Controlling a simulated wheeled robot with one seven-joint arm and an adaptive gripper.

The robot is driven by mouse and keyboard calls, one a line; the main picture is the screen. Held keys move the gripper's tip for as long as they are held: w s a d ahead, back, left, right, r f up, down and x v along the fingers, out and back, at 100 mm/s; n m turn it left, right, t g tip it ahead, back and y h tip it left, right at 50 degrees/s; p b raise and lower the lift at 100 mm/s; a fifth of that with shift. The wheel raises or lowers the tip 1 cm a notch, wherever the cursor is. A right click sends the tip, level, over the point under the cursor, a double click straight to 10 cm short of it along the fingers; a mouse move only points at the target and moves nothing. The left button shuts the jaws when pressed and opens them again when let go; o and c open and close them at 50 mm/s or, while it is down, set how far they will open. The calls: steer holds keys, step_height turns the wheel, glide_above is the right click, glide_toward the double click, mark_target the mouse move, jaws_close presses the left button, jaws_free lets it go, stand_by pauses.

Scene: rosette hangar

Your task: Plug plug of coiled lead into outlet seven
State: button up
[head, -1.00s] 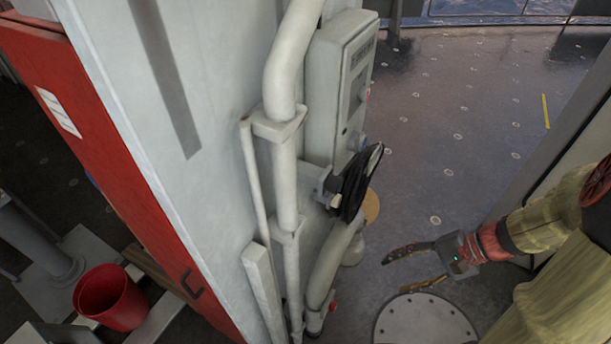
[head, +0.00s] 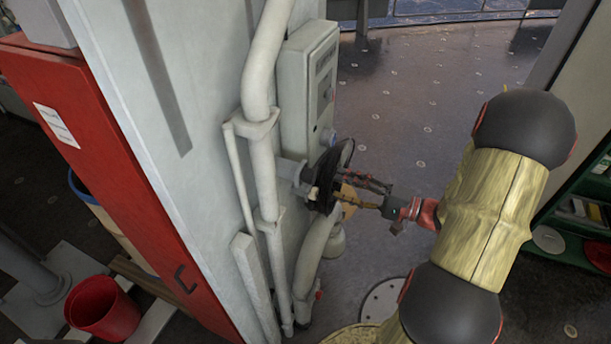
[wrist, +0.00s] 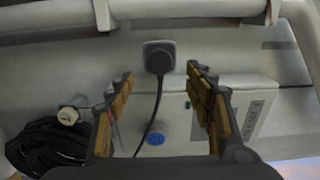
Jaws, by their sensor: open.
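The black coiled lead (head: 326,178) hangs from a bracket on the grey column. In the wrist view, part of the coil (wrist: 50,145) is at the lower left. A dark square plug-like piece (wrist: 158,57) with a thin black cord shows just beyond my fingertips. I cannot tell whether it is loose or seated. My gripper (head: 347,187) is open beside the coil; in the wrist view its fingers (wrist: 160,75) stand either side of the cord, with no grip on it visible. A grey outlet box (head: 308,95) is above the coil. A blue round fitting (wrist: 155,138) is on it. I cannot read outlet numbers.
White pipes (head: 262,165) run down the column beside the box. A red panel (head: 95,150) and a red bucket (head: 95,305) are at left. Green shelving (head: 575,225) stands at right. The floor (head: 420,110) behind the box is largely clear.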

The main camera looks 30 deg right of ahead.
mark_target(315, 177)
steer(key=shift+d, duration=0.1)
steer(key=x, duration=0.7)
steer(key=shift+w+f, duration=0.1)
steer(key=shift+f, duration=0.05)
steer(key=shift+x, duration=1)
steer(key=shift+b, duration=0.95)
steer(key=shift+c, duration=0.4)
jaws_close()
stand_by(0.7)
steer(key=shift+b+v, duration=1.1)
steer(key=shift+v, duration=1.95)
